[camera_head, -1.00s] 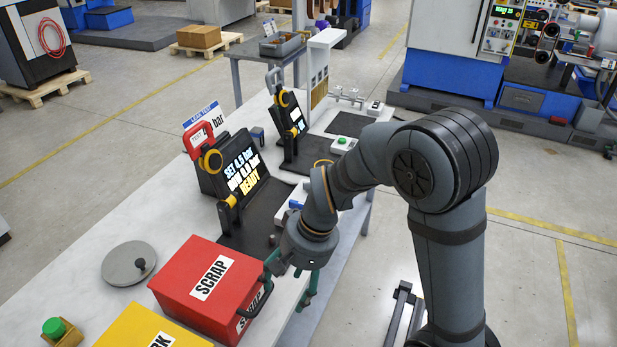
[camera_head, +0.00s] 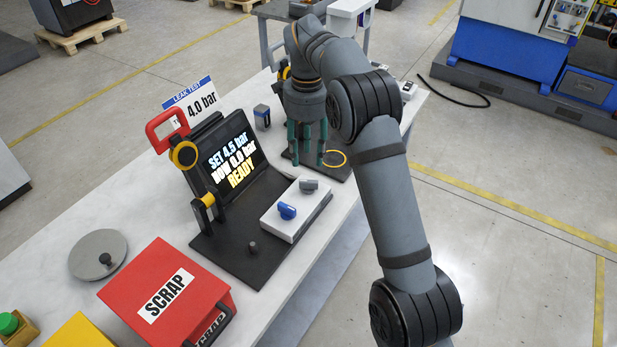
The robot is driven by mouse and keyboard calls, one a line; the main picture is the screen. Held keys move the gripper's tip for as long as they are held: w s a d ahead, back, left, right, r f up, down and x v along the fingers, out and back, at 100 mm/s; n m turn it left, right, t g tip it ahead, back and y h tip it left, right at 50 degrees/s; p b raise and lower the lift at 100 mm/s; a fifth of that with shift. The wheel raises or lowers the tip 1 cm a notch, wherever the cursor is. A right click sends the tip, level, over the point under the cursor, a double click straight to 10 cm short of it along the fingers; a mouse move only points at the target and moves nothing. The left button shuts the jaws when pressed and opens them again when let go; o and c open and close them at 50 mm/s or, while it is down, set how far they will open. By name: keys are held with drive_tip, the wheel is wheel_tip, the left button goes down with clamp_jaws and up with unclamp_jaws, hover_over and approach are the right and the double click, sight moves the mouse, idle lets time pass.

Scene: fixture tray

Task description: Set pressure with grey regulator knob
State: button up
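The grey regulator knob (camera_head: 309,186) sits at the far end of a white box (camera_head: 297,222) on the black fixture plate. A blue knob (camera_head: 287,211) is on the same box, nearer the front. The tilted screen (camera_head: 231,150) behind reads SET 4.5 bar, NOW 0.0 bar, READY. A sign (camera_head: 193,103) above it reads LEAK TEST 4.0 bar. My gripper (camera_head: 307,161) points down with its green fingers apart and nothing seen between them. In the picture it is just above the grey knob, apart from it; its exact height is unclear.
A red clamp handle (camera_head: 167,130) stands by the screen. A red SCRAP box (camera_head: 165,285), a grey disc (camera_head: 98,256) and a green button (camera_head: 9,323) are at the near left. A yellow ring (camera_head: 334,158) lies on another black plate, close beside my gripper.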

sight(309, 183)
drive_tip(key=shift+m, duration=0.3)
drive_tip(key=f, duration=1)
drive_tip(key=shift+w+d+f+b, duration=0.15)
drive_tip(key=shift+w+f+b, duration=0.15)
drive_tip(key=shift+w+f, duration=0.05)
drive_tip(key=shift+c, duration=0.5)
clamp_jaws()
